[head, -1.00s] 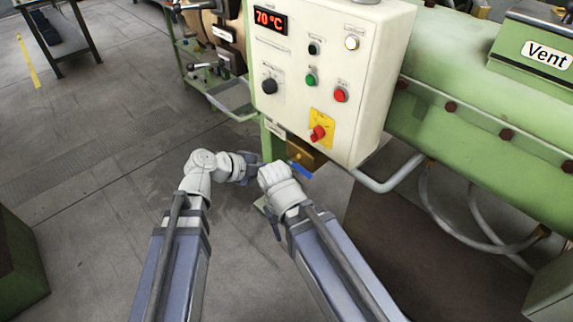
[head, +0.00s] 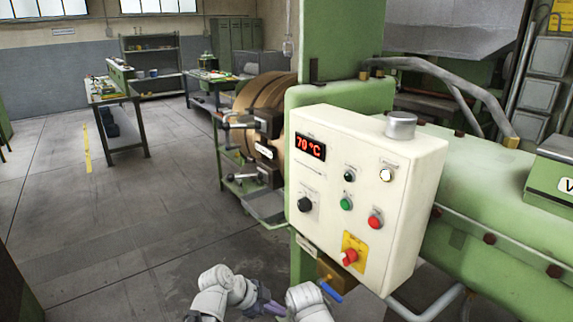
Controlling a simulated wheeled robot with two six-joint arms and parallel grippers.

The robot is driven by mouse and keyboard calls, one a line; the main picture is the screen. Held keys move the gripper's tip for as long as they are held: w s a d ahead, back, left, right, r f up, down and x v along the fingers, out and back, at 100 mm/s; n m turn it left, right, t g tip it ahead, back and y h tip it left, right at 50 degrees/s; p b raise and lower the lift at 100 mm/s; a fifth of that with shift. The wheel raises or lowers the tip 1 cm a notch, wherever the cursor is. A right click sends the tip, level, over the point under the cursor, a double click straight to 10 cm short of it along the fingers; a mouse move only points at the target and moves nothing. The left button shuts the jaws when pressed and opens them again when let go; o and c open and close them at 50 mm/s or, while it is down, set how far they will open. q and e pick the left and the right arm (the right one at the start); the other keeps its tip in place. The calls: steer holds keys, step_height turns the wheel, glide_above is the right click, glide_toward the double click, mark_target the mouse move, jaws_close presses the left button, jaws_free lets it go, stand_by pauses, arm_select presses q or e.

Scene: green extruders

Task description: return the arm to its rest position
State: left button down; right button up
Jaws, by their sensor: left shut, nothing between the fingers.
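My left arm (head: 218,294) comes up from the bottom edge, left of centre, and bends to the right. My left gripper (head: 268,302) is small at its end, low in the picture, shut with nothing held. It is in front of the floor, left of the control box, and seems apart from it. My right arm (head: 309,299) shows only as a white joint at the bottom edge, just right of the left gripper.
The cream control box (head: 365,190) reads 70 °C and has knobs, buttons and a red switch on yellow. The green extruder (head: 480,205) fills the right. Open floor (head: 110,220) lies left.

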arm_select(q)
steer(key=s+a+f+n+g+y, duration=0.1)
steer(key=s+a+f+n+y, duration=0.2)
steer(key=a+n, duration=0.5)
steer(key=s+a+f+n+g+y, duration=0.15)
steer(key=a+n+y, duration=0.25)
steer(key=a+n, duration=0.4)
steer(key=s+d+r+m+p, duration=0.1)
steer(key=s+d, duration=0.2)
steer(key=d, duration=0.3)
steer(key=s+d+r+m+y+p, duration=0.1)
steer(key=s+d, duration=0.2)
steer(key=d, duration=0.3)
steer(key=shift+g+p, duration=0.3)
steer(key=shift+g, duration=0.05)
